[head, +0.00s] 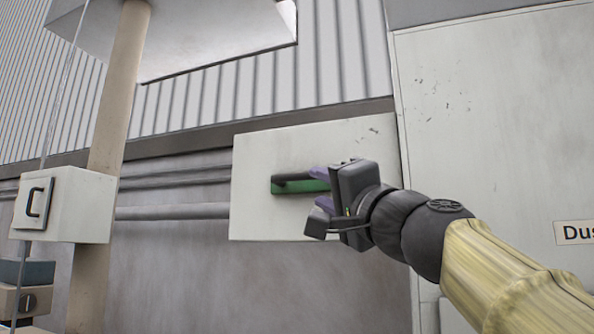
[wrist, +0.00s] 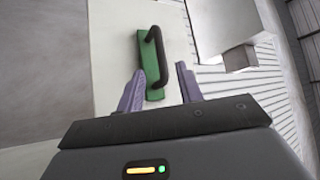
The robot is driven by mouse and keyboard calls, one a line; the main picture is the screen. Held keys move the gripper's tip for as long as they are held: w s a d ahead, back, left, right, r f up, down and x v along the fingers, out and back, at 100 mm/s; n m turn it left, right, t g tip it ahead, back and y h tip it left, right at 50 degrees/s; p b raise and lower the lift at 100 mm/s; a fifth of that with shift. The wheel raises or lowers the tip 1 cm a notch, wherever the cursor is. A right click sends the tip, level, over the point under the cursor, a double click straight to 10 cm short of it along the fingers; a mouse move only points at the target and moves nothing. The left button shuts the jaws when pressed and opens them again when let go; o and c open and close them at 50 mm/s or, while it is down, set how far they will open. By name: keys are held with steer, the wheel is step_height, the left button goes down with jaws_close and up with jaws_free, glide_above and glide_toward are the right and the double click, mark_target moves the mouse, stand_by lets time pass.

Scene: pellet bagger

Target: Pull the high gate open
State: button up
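A white panel (head: 255,150) on the wall carries a green plate (head: 290,187) with a dark bar handle (head: 292,177); I take this as the high gate. In the wrist view, the green plate (wrist: 146,68) and the bent dark handle (wrist: 153,45) show just ahead of my gripper (wrist: 160,68). My gripper (head: 320,188) is open, with its purple fingers apart. In the wrist view, the handle's lower end appears in the gap between the fingers. I cannot tell whether they touch it. In the head view, my gripper hides the plate's right end.
A white box with a dark C-shaped handle (head: 35,203) is at left beside a beige post (head: 118,90). Grey pipes (head: 175,212) run along the wall. A large white cabinet (head: 490,110) with a partly cut-off label stands at right. A white hood (head: 215,35) hangs above.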

mark_target(300, 179)
steer(key=p+x, duration=0.4)
steer(key=x, duration=0.5)
steer(key=shift+w+a+p, duration=0.15)
steer(key=shift+p, duration=0.25)
jaws_close()
